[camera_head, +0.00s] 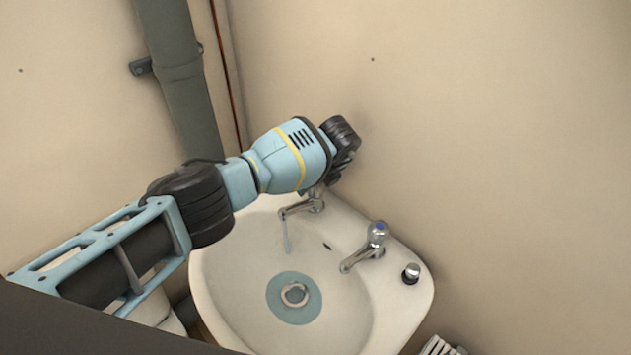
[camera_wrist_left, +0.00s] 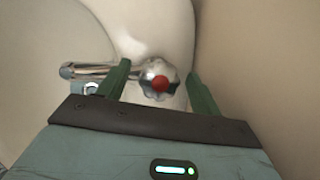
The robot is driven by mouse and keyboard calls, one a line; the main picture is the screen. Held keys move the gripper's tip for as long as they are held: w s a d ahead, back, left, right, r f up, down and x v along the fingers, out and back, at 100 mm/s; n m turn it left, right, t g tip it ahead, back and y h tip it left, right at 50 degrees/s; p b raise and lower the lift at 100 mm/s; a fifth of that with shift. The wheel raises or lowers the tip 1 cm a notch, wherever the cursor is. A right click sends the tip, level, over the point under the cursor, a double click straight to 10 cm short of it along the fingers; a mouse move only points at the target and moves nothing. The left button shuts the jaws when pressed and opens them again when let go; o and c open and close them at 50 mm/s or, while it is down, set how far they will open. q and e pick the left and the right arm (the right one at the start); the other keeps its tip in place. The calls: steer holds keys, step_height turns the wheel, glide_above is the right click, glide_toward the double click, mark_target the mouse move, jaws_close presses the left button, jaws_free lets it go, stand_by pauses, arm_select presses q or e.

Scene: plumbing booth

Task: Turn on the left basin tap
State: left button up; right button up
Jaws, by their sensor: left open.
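The left basin tap (camera_head: 302,204) is chrome and stands at the back left of the basin. A thin pale stream (camera_head: 286,236) hangs below its spout, like running water. In the left wrist view its rounded handle (camera_wrist_left: 158,68) has a red cap, and the spout (camera_wrist_left: 90,70) points left. My left gripper (camera_wrist_left: 158,70) is open, with one green finger on each side of the handle. I cannot tell whether the fingers touch it. In the head view my left wrist hides the handle, and the fingers are hard to make out. My right gripper is not in view.
The white basin (camera_head: 225,262) has a drain (camera_head: 294,294) in its bowl. A second tap (camera_head: 366,246) with a blue cap stands to the right, then a small chrome fitting (camera_head: 411,273). A beige wall (camera_head: 480,130) rises close behind the basin. A grey pipe (camera_head: 178,75) runs down at the left.

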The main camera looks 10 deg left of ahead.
arm_select(q)
steer(key=v, duration=0.7)
steer(key=shift+r, duration=0.35)
steer(key=shift+s+d, duration=0.1)
steer(key=shift+s, duration=0.05)
